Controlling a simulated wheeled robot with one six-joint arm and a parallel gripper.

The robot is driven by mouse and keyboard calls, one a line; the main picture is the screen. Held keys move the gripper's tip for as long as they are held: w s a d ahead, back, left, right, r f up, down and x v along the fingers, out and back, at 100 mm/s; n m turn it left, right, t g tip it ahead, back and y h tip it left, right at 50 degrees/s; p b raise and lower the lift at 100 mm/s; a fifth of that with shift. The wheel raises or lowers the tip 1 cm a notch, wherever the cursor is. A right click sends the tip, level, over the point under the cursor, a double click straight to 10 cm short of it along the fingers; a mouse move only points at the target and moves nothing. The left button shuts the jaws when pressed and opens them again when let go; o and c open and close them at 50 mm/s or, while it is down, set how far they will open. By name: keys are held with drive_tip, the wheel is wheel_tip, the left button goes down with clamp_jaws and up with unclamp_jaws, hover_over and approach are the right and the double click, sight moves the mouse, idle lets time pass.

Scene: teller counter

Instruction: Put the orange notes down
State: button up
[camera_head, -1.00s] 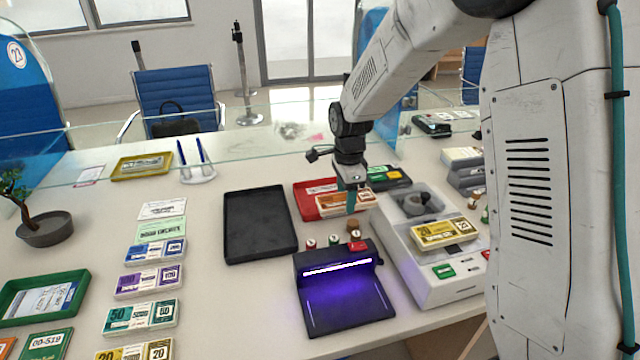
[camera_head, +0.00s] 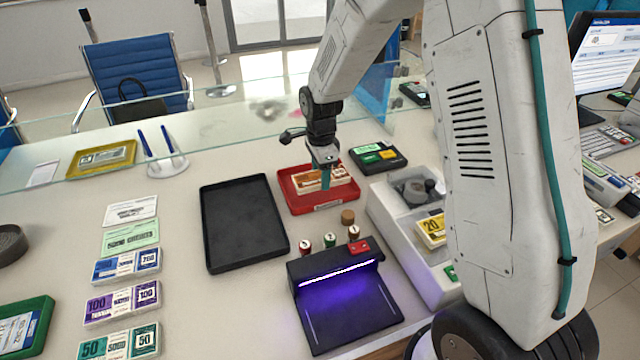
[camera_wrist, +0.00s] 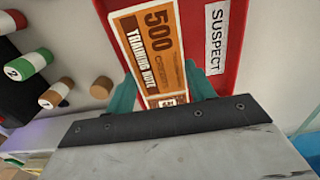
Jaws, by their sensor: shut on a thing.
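The orange notes (camera_head: 338,176) are a banded stack marked 500, seen over the red tray (camera_head: 318,206) in the head view. In the wrist view the orange notes (camera_wrist: 155,45) lie between the two teal fingers of my gripper (camera_wrist: 162,92), with the tray's SUSPECT label to their right. My gripper (camera_head: 326,180) is shut on the notes and points down. The notes are over the tray's inside; I cannot tell whether they touch its floor.
An empty black tray (camera_head: 243,260) lies left of the red tray. A lit purple lamp unit (camera_head: 345,300) and several small rolls (camera_head: 348,217) stand in front. A white machine (camera_head: 400,215) is to the right, and a glass screen (camera_head: 225,145) runs behind.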

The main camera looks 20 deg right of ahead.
sight(321, 194)
drive_tip(key=shift+f, duration=2.05)
drive_tip(key=o, duration=0.8)
drive_tip(key=shift+f, duration=0.15)
